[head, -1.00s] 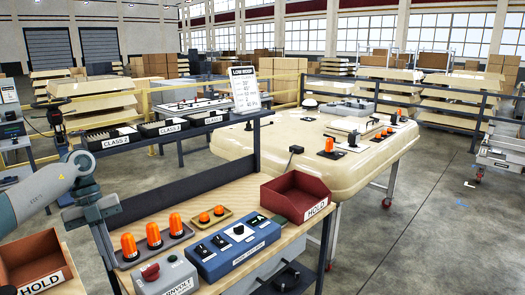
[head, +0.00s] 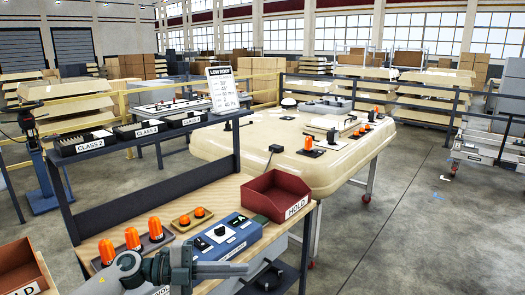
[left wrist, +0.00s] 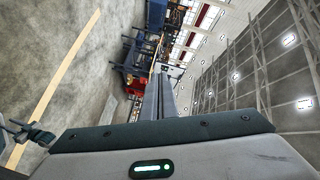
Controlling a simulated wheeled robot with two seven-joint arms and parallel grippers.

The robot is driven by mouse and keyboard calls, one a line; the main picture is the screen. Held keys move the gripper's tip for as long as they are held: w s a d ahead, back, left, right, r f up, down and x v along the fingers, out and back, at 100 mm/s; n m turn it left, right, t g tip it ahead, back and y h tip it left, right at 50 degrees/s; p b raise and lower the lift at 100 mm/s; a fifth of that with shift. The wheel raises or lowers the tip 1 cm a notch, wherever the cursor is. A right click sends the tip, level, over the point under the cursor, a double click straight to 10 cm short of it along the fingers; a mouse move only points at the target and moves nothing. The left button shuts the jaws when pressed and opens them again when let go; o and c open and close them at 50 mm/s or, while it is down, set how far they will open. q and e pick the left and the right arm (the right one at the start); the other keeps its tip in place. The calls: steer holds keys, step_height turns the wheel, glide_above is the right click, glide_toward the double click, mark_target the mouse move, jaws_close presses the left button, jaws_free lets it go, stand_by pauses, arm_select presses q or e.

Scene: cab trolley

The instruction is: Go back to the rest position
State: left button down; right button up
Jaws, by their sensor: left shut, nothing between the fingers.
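My left gripper (head: 250,268) comes in from the bottom left of the head view. It reaches over the front of the wooden bench (head: 232,187), pointing right. Its fingers are together and hold nothing. In the left wrist view the fingers (left wrist: 160,98) also show as two parallel bars close together. The gripper covers part of the blue control box (head: 222,240) and most of a grey box in front of it. Whether it touches them I cannot tell. My right gripper is in no view.
A red HOLD bin (head: 277,198) stands on the bench's right end. Several orange beacons (head: 132,238) stand behind my gripper. A shelf (head: 118,147) with black trays rises at the bench's back. A cream cab roof (head: 280,160) lies beyond. The floor at right (head: 430,235) is clear.

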arm_select(q)
steer(key=s+a+f+n+t+y, duration=0.3)
steer(key=a+f+n+t+y, duration=0.4)
steer(key=n, duration=0.6)
steer(key=s+a+f+n+t+y, duration=0.3)
steer(key=a+f+n+t+y, duration=0.25)
steer(key=f+n+y, duration=0.55)
steer(key=s+a+f+n+g, duration=0.1)
steer(key=s+f+g, duration=0.3)
steer(key=s, duration=0.6)
steer(key=s+a+f+n+g+h, duration=0.15)
steer(key=s+f+g, duration=0.25)
steer(key=s, duration=0.6)
steer(key=s+a+f+n+g, duration=0.15)
steer(key=s+f+g, duration=0.25)
steer(key=s, duration=0.6)
step_height(320, 180, down, 28)
steer(key=s+a+f+g, duration=0.2)
steer(key=s+f, duration=1.6)
steer(key=s, duration=0.1)
steer(key=shift+a, duration=0.25)
